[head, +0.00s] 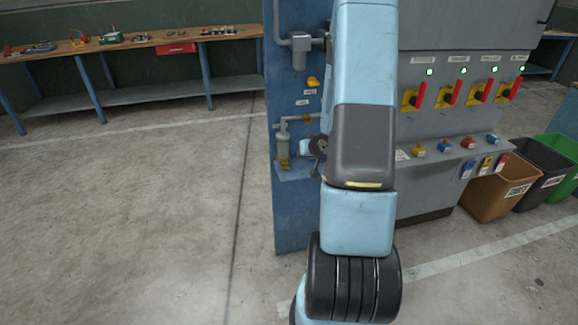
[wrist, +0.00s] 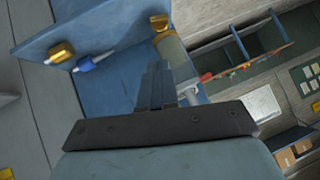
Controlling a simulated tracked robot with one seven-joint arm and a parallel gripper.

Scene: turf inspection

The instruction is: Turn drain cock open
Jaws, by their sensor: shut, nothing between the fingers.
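In the wrist view, a brass fitting (wrist: 60,52) sits at the upper left. A blue lever-like piece with a pale tip (wrist: 88,63) lies beside it; these look like the drain cock. A second brass fitting (wrist: 158,22) sits at the end of a translucent bowl (wrist: 172,48). In the head view, the bowl (head: 283,142) hangs on the blue panel, with brass at its lower end (head: 283,163). My gripper (wrist: 156,84) is shut and empty, apart from the blue piece in the picture.
A blue bracket (head: 292,175) projects from the panel under the bowl. Red switch handles (head: 447,96) and coloured plugs line the grey cabinet at right. Bins (head: 500,190) stand beyond. The floor (head: 130,220) to the left is clear up to a workbench (head: 130,43).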

